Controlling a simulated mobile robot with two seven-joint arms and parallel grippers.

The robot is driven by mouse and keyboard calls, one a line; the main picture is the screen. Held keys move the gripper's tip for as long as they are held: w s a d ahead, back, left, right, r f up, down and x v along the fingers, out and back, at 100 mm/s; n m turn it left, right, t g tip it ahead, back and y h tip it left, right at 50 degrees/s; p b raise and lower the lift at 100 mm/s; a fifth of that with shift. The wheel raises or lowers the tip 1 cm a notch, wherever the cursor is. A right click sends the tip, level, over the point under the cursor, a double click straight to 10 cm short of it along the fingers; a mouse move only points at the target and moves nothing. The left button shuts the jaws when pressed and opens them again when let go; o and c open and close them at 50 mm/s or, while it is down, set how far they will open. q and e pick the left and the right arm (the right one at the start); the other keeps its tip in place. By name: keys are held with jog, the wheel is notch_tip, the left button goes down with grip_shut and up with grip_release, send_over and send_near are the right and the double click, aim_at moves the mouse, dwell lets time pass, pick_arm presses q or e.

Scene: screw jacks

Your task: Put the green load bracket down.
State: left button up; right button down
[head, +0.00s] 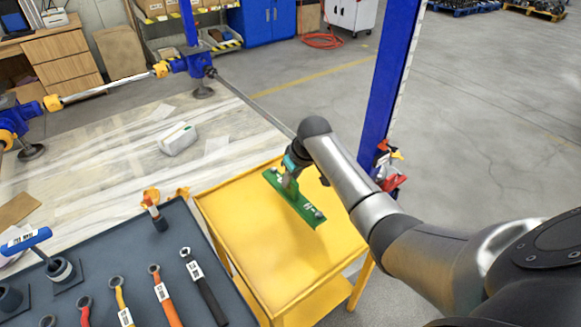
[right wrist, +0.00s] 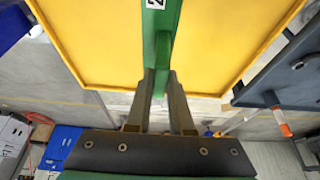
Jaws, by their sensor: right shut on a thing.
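The green load bracket (head: 302,205) is a long green bar with bolts near its ends, over the yellow cart's top (head: 255,240). My right gripper (head: 289,178) is shut on the bracket from above. In the right wrist view, the two fingers of the right gripper (right wrist: 159,82) pinch an upright green rib of the bracket (right wrist: 160,35), and a white label shows on its flat face. I cannot tell whether the bracket touches the cart top or hangs just above it. My left gripper is out of view.
A dark bench (head: 150,255) with several wrenches and a blue T-handle tool (head: 28,240) stands left of the cart. A blue post (head: 390,85) rises behind the cart. The front of the cart top is bare. A white container (head: 178,138) lies on the floor sheet.

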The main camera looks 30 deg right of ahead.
aim_at(290, 194)
jog(key=shift+w+f+b, duration=0.15)
jog(key=shift+f+b, duration=0.85)
jog(key=shift+f, duration=1.85)
jog(key=shift+f, duration=0.15)
jog(key=c, duration=1.2)
grip_release()
jog(key=shift+f, duration=0.15)
jog(key=o, duration=0.4)
jog(key=p+v, duration=0.4)
jog(key=v, duration=0.7)
jog(key=shift+p, duration=0.35)
jog(key=shift+s+r, duration=0.45)
jog(key=shift+r, duration=0.1)
